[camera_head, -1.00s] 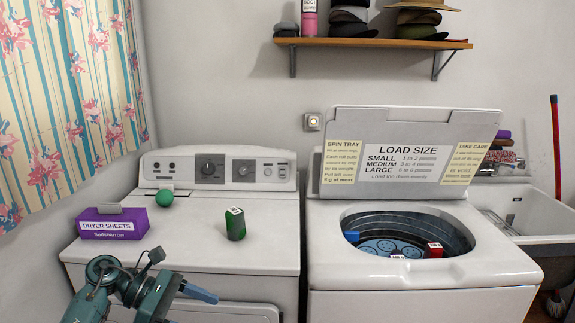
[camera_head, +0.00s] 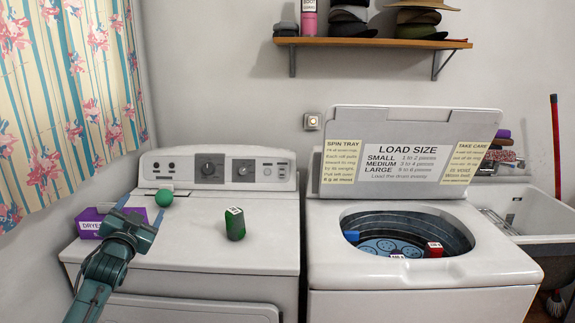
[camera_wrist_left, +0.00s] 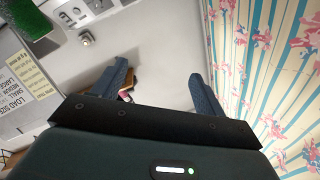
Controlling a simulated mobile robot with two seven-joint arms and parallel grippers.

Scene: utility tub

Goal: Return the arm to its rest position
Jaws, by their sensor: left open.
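My left gripper (camera_head: 143,206) is open and empty. It is above the left part of the dryer top, with its fingers pointing toward the back wall. It is in front of the purple dryer sheets box (camera_head: 88,224) and hides much of it. In the left wrist view the two blue-grey fingers (camera_wrist_left: 157,72) are spread wide with nothing between them in their grasp. The patterned curtain (camera_wrist_left: 265,70) is beside the right finger in that view. My right gripper is not in view.
A green ball (camera_head: 164,198) is close to the gripper on the dryer (camera_head: 200,255). A green block (camera_head: 235,225) stands farther right. The washer (camera_head: 425,280) is open, with a blue block (camera_head: 351,236) and a red block (camera_head: 434,249) in its drum. A shelf (camera_head: 375,43) hangs above.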

